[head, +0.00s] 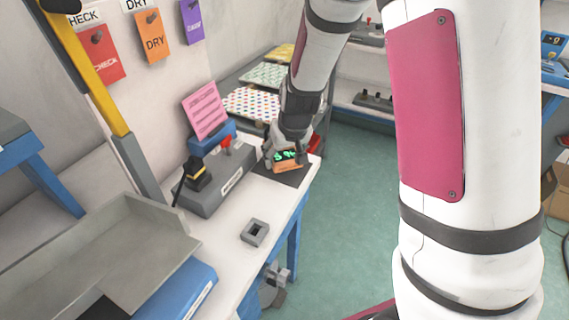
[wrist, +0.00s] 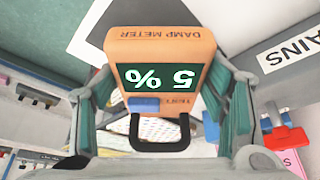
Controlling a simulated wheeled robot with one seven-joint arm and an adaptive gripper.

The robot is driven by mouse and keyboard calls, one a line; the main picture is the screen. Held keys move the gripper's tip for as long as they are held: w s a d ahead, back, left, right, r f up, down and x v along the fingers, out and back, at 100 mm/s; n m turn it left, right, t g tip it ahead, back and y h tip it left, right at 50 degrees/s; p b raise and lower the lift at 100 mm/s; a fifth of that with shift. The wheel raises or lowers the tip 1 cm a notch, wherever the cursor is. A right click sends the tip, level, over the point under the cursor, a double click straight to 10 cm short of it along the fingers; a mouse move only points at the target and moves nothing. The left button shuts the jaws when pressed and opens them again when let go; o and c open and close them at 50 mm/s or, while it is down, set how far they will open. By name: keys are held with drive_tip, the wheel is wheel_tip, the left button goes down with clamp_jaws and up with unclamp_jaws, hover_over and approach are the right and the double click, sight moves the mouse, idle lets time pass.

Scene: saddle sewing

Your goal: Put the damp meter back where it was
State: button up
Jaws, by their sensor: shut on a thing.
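The meter is over a dark mat (head: 264,166) at the bench's edge. I cannot tell whether it touches the mat.
A grey labelled box (head: 222,187) stands just left of the mat, with a blue holder and pink sheet (head: 206,108) behind. A small grey square holder (head: 255,231) sits nearer on the bench (head: 225,239). A grey tray (head: 100,250) is at front left.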

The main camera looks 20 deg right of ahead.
drive_tip(key=shift+f, duration=1.7)
drive_tip(key=shift+f+b, duration=0.2)
drive_tip(key=shift+b, duration=0.1)
drive_tip(key=o, duration=1.5)
drive_tip(key=shift+c, duration=0.2)
drive_tip(key=shift+r, duration=0.15)
drive_tip(key=s+f+p+v, duration=0.1)
drive_tip(key=s+v, duration=0.2)
drive_tip(key=v, duration=1)
drive_tip(key=s+f+p+v, duration=0.1)
drive_tip(key=s+v, duration=0.1)
drive_tip(key=v, duration=1.1)
drive_tip(key=s+r, duration=0.4)
drive_tip(key=s, duration=1.1)
drive_tip(key=shift+s+d, duration=0.25)
drive_tip(key=shift+d, duration=0.1)
